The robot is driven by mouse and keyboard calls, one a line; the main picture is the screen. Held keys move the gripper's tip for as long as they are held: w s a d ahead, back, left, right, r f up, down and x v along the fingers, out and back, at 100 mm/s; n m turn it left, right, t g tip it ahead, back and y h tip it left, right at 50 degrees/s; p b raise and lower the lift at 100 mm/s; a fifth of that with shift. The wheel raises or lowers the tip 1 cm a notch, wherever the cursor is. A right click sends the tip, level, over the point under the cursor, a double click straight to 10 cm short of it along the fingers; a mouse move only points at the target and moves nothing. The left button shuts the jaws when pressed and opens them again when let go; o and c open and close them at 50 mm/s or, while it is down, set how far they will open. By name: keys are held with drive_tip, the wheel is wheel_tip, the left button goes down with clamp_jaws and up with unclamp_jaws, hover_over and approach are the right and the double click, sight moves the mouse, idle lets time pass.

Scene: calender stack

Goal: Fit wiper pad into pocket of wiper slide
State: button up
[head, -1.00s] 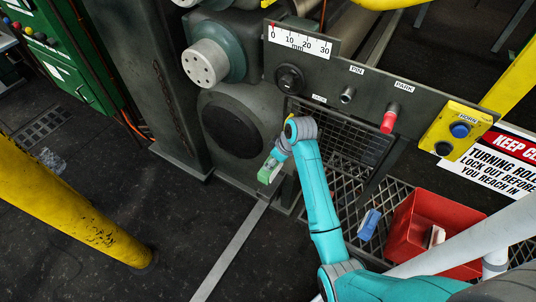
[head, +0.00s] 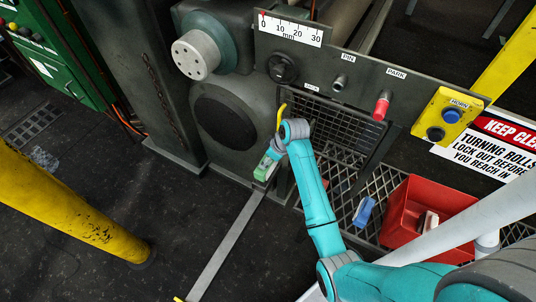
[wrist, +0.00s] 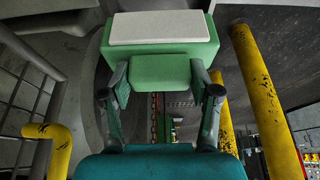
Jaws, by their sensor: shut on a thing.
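The wiper pad, a green block with a pale top layer, shows at the top of the wrist view (wrist: 160,68). My gripper (wrist: 162,92) is shut on the green block, one finger at each side. In the head view the pad (head: 262,170) is a small green shape at the end of my arm, in front of the machine's lower frame. My gripper (head: 268,161) is small and partly hidden there by my wrist. I cannot clearly make out the wiper slide or its pocket in either view.
A yellow bent handle (head: 281,116) stands just above my wrist. A mesh guard (head: 340,130) is behind my arm. A blue object (head: 363,211) lies on the grating beside a red bin (head: 402,205). A yellow post (head: 70,215) stands at left; open floor lies between.

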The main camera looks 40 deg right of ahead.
sight(268, 167)
drive_tip(key=shift+f, duration=0.6)
drive_tip(key=shift+f, duration=2.55)
idle(0.9)
drive_tip(key=o, duration=1.5)
drive_tip(key=v, duration=1.2)
